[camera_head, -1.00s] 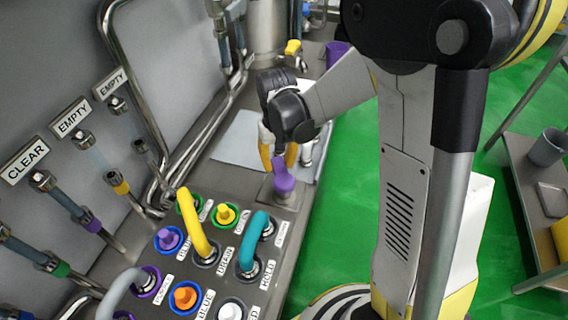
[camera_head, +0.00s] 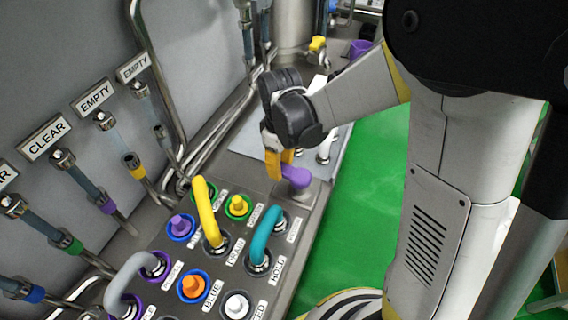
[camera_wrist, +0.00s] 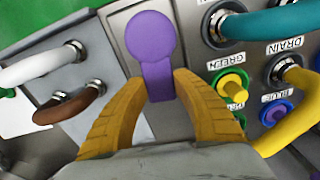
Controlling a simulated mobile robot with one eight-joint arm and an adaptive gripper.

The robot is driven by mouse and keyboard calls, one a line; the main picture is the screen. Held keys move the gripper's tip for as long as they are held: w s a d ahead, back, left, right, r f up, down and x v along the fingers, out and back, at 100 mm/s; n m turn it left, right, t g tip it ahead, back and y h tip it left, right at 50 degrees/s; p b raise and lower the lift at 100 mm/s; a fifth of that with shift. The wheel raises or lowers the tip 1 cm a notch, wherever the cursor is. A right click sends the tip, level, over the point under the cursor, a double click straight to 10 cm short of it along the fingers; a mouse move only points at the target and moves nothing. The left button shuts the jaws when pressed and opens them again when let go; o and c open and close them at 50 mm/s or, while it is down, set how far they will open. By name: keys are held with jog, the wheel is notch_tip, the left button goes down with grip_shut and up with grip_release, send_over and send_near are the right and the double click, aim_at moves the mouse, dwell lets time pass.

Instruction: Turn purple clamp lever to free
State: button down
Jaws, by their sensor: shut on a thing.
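The purple clamp lever (camera_head: 297,177) sits on a grey block at the far right end of the button panel. In the wrist view, its round purple hub (camera_wrist: 151,37) is at the top centre and its arm (camera_wrist: 158,82) runs down between the yellow fingers. My gripper (camera_head: 279,163) has its fingers on either side of the arm's end and is shut on it. In the head view, the arm points left from the hub toward the fingers, which partly hide its end.
Yellow (camera_head: 207,212), teal (camera_head: 263,235) and grey (camera_head: 124,283) handles rise from the panel among coloured buttons. In the wrist view, white (camera_wrist: 42,67) and brown (camera_wrist: 68,105) handles stand on the lever's other side. Labelled pipes line the wall at left. Green floor is open at right.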

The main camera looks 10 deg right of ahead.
jog(key=shift+s+a+n, duration=0.25)
jog(key=shift+s+n, duration=0.1)
jog(key=shift+n, duration=0.25)
jog(key=c, duration=1)
grip_release()
jog(key=shift+r, duration=0.1)
notch_tip(320, 180, up, 12)
jog(key=shift+f, duration=0.1)
